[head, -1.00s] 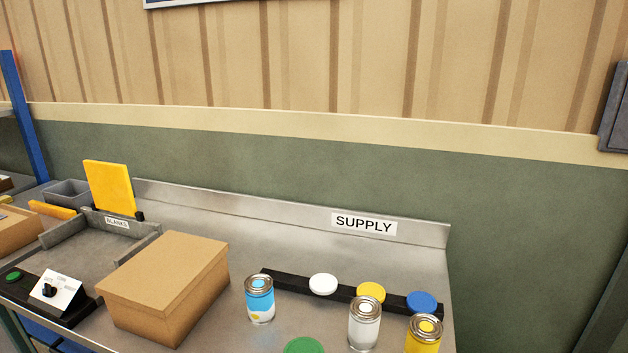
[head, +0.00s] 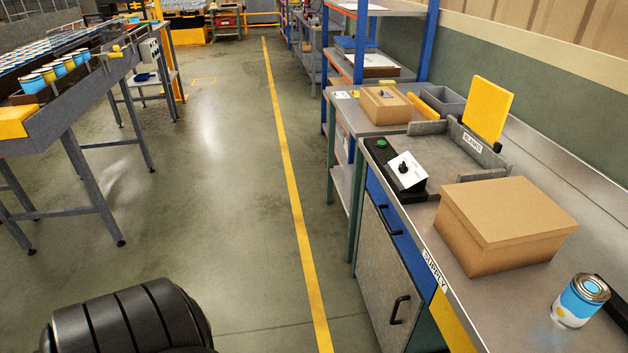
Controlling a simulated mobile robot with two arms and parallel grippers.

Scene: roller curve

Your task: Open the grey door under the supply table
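The supply table (head: 452,268) stands at the right in the head view, with a SUPPLY label on its front edge. The grey door (head: 378,277) is under it, below a blue drawer front (head: 396,235). The door looks shut and has a dark vertical handle (head: 399,309) near its right edge. The blue drawer front has its own dark handle (head: 388,220). A black rounded part of my own body shows at the bottom left. Neither of my grippers is in view.
On the table stand a cardboard box (head: 506,222), a blue can (head: 580,301) and a control panel with a green button (head: 381,143). A conveyor (head: 75,92) stands at the left. The floor (head: 215,220) between is clear, with a yellow line (head: 290,180).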

